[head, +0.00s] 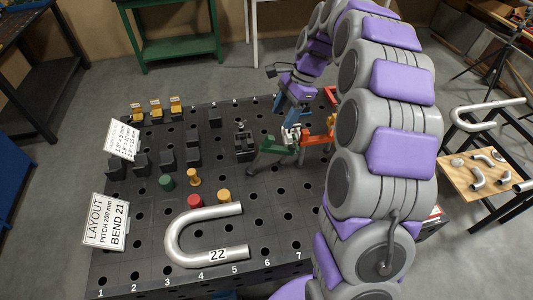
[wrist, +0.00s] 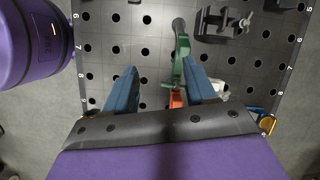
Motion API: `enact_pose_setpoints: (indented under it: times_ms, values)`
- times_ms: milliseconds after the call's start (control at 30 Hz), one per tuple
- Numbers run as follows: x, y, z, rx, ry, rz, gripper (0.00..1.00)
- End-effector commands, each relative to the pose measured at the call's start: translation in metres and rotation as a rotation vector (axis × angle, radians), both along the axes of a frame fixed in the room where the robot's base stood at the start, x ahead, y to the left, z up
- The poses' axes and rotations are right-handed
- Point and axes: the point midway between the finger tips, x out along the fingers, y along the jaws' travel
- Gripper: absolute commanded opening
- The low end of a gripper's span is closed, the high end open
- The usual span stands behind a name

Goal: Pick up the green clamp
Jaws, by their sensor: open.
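The green clamp (head: 272,153) lies on the dark perforated table in the head view, just below my gripper. In the wrist view the green clamp (wrist: 181,52) runs up from beside the right finger, its upper end dark and rounded. My gripper (head: 286,112) has two blue fingers and is open and empty. In the wrist view my gripper (wrist: 160,66) has its fingers spread wide, with the clamp nearer the right finger than the left. I cannot tell the exact height of the fingers above the clamp. The clamp's lower end is partly hidden near the right finger.
A black fixture (head: 244,146) stands to the left. A bent pipe (head: 183,241) lies at the front. Several coloured cylinders (head: 194,177) stand farther left.

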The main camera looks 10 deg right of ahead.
Motion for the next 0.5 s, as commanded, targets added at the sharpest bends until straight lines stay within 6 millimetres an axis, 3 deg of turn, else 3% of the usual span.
enact_pose_setpoints:
  times_ms: [100, 200, 367, 500]
  values:
    - [0.028, -0.017, -0.016, 0.015, 0.027, -0.124, 0.55]
    - [0.041, -0.027, -0.024, 0.022, 0.047, -0.194, 0.55]
    - [0.050, -0.034, -0.030, 0.027, 0.058, -0.247, 0.55]
    - [0.051, -0.028, -0.046, 0.028, 0.062, -0.252, 0.55]
